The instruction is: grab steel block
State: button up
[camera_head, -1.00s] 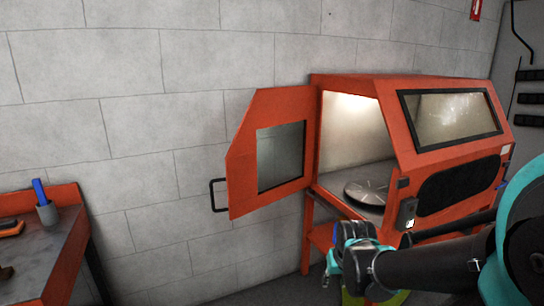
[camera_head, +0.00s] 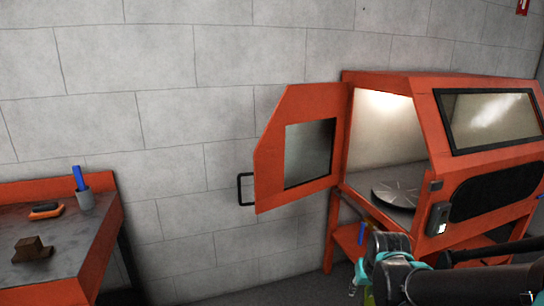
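A small brown, stepped block (camera_head: 32,249) lies on the grey-topped workbench (camera_head: 85,232) at the lower left. It is the only block I see, and I cannot tell from its look whether it is steel. My gripper (camera_head: 362,284) shows only in part at the lower right, dark with teal parts, in front of the orange cabinet. It is far to the right of the block and apart from it. Its fingers are mostly hidden or cut off, so I cannot tell whether it is open.
The orange cabinet (camera_head: 387,88) at right has its door (camera_head: 268,166) swung open to the left. A round plate (camera_head: 397,195) lies inside. Floor shows between bench and cabinet.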

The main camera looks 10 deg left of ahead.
aim_at(28, 249)
jog(key=u, duration=2.2)
